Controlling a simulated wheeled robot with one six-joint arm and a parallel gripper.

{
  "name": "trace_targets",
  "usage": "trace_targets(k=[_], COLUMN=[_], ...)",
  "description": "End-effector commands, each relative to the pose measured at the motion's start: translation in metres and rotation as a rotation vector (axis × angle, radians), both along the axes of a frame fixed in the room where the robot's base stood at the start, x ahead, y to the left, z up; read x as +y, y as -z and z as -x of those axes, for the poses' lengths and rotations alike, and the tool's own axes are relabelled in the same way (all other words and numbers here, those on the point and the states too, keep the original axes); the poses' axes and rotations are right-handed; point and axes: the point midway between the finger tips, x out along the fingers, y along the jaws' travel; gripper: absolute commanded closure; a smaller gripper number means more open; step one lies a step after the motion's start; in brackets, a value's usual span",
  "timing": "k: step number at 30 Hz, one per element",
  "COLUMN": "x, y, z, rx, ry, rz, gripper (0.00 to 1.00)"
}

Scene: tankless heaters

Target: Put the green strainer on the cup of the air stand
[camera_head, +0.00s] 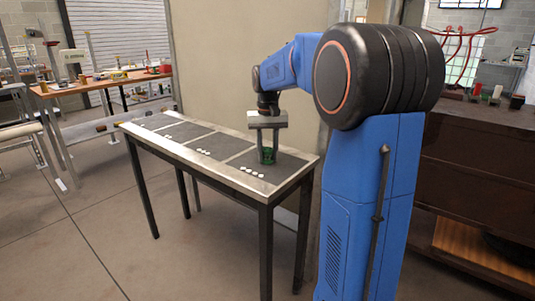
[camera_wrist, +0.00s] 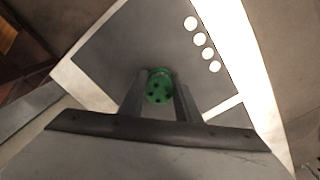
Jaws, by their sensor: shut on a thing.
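The green strainer (camera_wrist: 159,86) is between the two fingers of my gripper (camera_wrist: 160,98), which is shut on it. Its round face with several dark holes shows in the wrist view. In the head view my gripper (camera_head: 267,152) points down over the near right end of the table, with the green strainer (camera_head: 267,156) at its fingertips, low over a dark panel. I cannot tell whether the strainer touches the panel. I cannot make out the air stand or its cup in either view.
The narrow table (camera_head: 230,175) has several dark panels in a light frame. A wall stands behind the table. A wooden workbench (camera_head: 110,80) stands at the back left. Floor is clear in front.

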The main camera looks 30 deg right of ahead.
Motion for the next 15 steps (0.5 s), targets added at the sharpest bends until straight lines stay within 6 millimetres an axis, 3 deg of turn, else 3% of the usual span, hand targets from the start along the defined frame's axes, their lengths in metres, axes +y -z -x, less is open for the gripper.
trace_targets(k=[7,8,10,15], x=[0.0001,0.0001,0.0,0.0], y=[0.0021,0.0024,0.0021,0.002], z=[0.0002,0.0002,0.0001,0.0001], rx=[0.0,0.001,0.0,0.0], ry=[0.0,0.0,0.0,0.0], rz=[0.0,0.0,0.0,0.0], gripper=[0.94,0.68,0.51,0.51])
